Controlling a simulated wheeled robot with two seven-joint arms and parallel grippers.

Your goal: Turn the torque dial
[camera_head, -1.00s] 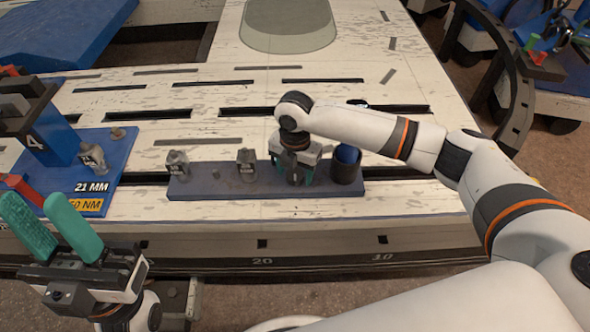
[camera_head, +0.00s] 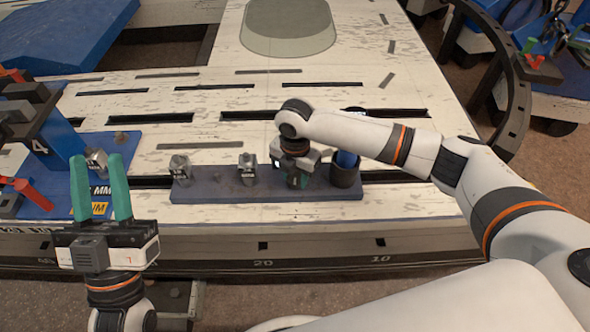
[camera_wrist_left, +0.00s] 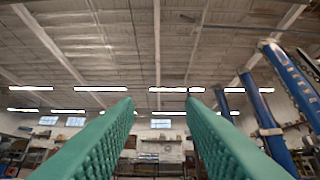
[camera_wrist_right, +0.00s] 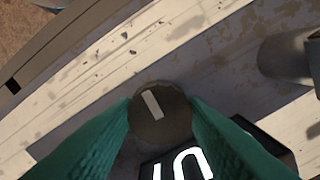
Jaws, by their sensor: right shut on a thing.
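The torque dial (camera_wrist_right: 158,115) shows in the right wrist view as a round dark knob with a white line mark, slightly tilted. My right gripper (camera_wrist_right: 160,122) is shut on it, with a teal finger on each side. In the head view my right gripper (camera_head: 301,182) points down at the right part of a blue-grey base strip (camera_head: 215,192) and hides the dial. A lit display (camera_wrist_right: 185,165) with white characters, partly covered by the fingers, lies next to the dial. My left gripper (camera_head: 113,160) is open and empty, fingers upward, in front of the bench.
Two metal fittings (camera_head: 181,170) (camera_head: 248,168) stand on the strip left of my right gripper. A dark cup (camera_head: 345,174) with a blue thing in it stands close on its right. A blue stand (camera_head: 60,150) with red clamps is behind my left gripper. The slotted bench top is otherwise mostly clear.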

